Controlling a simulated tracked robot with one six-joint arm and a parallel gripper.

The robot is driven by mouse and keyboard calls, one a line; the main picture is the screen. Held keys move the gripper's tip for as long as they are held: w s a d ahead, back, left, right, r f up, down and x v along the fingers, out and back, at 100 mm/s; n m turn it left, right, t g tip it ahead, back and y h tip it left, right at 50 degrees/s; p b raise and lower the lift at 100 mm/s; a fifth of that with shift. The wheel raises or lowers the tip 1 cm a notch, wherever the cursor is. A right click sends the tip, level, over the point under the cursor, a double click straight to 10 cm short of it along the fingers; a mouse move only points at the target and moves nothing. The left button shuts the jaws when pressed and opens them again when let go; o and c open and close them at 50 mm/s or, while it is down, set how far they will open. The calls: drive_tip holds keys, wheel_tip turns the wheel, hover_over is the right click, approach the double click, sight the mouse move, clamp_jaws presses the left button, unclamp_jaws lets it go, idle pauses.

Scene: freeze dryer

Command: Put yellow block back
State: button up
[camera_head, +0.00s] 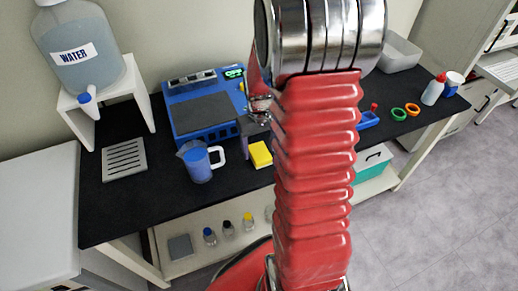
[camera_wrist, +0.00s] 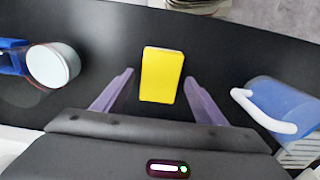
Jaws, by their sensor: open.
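The yellow block (camera_head: 260,154) lies on the black bench top, to the right of a blue pitcher in the head view. It also shows in the wrist view (camera_wrist: 162,74), in the middle of the picture, beyond and between my two purple fingers. My gripper (camera_wrist: 160,88) is open, with one finger on each side of the block's near end and a gap on both sides. In the head view my gripper (camera_head: 245,146) is partly hidden behind my red arm, just left of the block.
The blue pitcher (camera_head: 198,164) with a white handle stands close to the left of the block. A blue device (camera_head: 205,106) stands behind. A water tank (camera_head: 78,48) on a white stand and a slotted grey plate (camera_head: 124,160) are at left. Green and orange rings (camera_head: 412,109) lie at right.

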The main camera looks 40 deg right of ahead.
sight(257, 153)
wheel_tip(257, 153, up, 12)
drive_tip(key=shift+f, duration=0.25)
idle(0.6)
drive_tip(key=s+a+r+n+t, duration=0.1)
drive_tip(key=s+a+r+t, duration=0.1)
drive_tip(key=s+a+r, duration=0.2)
drive_tip(key=s+a+r+n+t, duration=0.1)
drive_tip(key=s+a+r, duration=0.2)
drive_tip(key=a, duration=0.6)
drive_tip(key=s+a+r+t, duration=0.2)
drive_tip(key=s+a+r, duration=0.2)
drive_tip(key=a, duration=0.3)
drive_tip(key=shift+s+a+r+n+t, duration=0.15)
drive_tip(key=shift+s+r+n+t, duration=0.2)
drive_tip(key=shift+s+n, duration=0.1)
drive_tip(key=shift+c, duration=0.6)
idle(1.2)
